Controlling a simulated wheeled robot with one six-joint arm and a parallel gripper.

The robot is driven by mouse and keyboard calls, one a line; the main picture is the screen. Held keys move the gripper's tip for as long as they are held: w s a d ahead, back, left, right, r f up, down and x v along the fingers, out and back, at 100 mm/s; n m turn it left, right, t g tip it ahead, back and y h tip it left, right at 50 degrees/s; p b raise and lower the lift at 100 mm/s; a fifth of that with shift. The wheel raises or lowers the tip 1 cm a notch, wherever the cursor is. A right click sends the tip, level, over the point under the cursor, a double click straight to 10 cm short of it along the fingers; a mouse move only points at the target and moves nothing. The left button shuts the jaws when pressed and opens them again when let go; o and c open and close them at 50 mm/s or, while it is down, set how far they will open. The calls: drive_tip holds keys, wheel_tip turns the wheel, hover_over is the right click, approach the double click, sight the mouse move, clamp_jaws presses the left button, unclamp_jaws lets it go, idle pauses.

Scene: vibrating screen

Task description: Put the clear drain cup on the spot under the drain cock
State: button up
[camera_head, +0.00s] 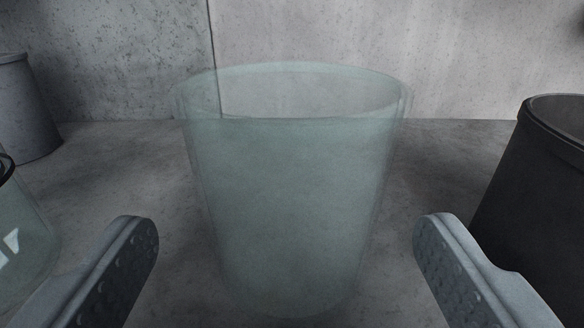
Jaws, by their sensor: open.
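The clear drain cup (292,200) is a pale green, see-through, tapered cup with a wide open rim. It stands upright on the grey surface in the middle of the view. My gripper (287,240) is open, with one finger to the left of the cup and one to the right. A gap shows between each finger and the cup wall, and I cannot tell that either touches it. No drain cock or marked spot is in view.
A dark cup or bucket (540,185) stands close at the right, near my right finger. A clear glass vessel (22,240) with a dark rim is at the left edge. A grey container (25,110) stands behind it. A concrete wall (450,60) closes the back.

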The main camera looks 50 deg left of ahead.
drive_tip(key=shift+f+x, duration=0.2)
drive_tip(key=shift+x, duration=2.2)
drive_tip(key=shift+d, duration=0.15)
drive_tip(key=c, duration=1.1)
drive_tip(key=shift+c, duration=0.2)
drive_tip(key=shift+r, duration=0.15)
